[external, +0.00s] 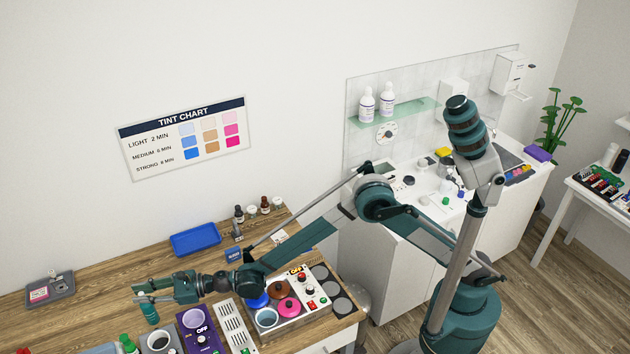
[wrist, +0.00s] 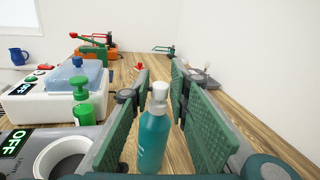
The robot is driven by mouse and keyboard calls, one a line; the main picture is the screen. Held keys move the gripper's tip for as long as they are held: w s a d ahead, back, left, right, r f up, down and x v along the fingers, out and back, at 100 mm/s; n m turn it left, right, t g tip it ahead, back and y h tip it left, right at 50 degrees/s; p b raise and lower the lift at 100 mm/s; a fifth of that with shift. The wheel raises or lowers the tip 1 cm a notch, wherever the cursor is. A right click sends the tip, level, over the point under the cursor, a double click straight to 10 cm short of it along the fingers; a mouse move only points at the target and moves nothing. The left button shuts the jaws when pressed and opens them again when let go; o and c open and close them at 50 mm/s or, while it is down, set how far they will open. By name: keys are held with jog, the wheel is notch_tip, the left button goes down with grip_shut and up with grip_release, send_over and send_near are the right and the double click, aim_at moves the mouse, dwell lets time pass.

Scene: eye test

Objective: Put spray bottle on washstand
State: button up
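A teal spray bottle (wrist: 153,142) with a white top stands upright between my gripper's two green finger pads in the wrist view. In the external view the teal bottle (external: 150,314) shows just under the fingers, over the wooden worktop at lower left. My gripper (wrist: 162,110) looks open around it, with a gap visible on the right side; the bottle's base is hidden. In the external view my gripper (external: 143,295) reaches left over the worktop. The washstand (external: 398,222) is the white cabinet at the right, with several small items on its top.
A green-topped bottle (wrist: 83,103) stands left of my gripper, near a grey cup holder (wrist: 62,158). A purple device (external: 197,330) and a tray of coloured pots (external: 318,305) are on the worktop. A glass shelf (external: 405,112) with white bottles hangs above the washstand.

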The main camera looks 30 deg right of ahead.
jog(key=shift+o, duration=0.6)
jog(key=shift+r, duration=0.1)
jog(key=shift+r, duration=0.1)
jog(key=p+v, duration=0.1)
jog(key=v, duration=1.1)
jog(key=shift+p, duration=0.4)
